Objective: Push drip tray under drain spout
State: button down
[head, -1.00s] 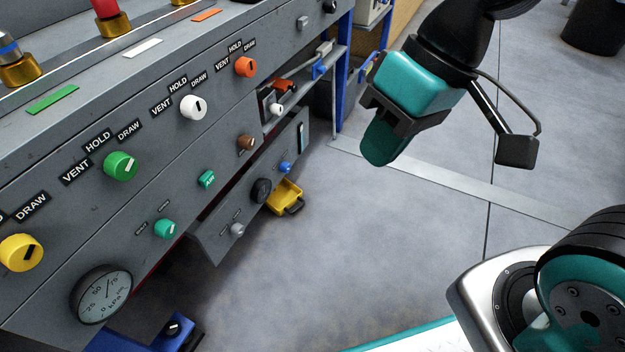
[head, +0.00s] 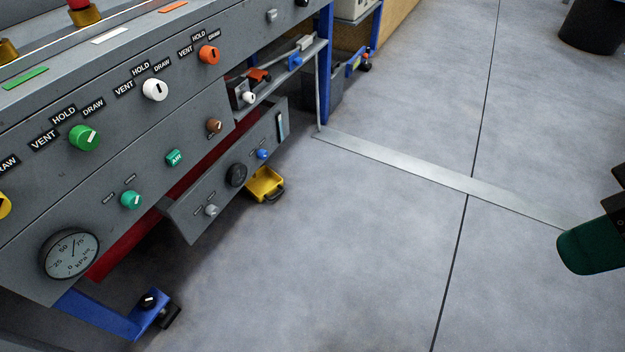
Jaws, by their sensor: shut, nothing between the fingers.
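The yellow drip tray (head: 265,184) sits on the floor under the lower edge of the grey slanted panel, with a dark handle on its front side. Its back part is hidden by the panel.
The grey console (head: 120,130) with coloured valve knobs and a pressure gauge (head: 69,254) fills the left. A blue foot (head: 150,300) juts out below it. A blue post (head: 326,60) stands beyond the tray. The grey floor (head: 350,260) is open between tray and gripper.

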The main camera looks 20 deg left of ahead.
aim_at(267, 182)
jog(key=z, duration=0.35)
jog(key=i, duration=2)
jog(key=u, duration=1.3)
jog(key=i, duration=0.8)
jog(key=u, duration=0.8)
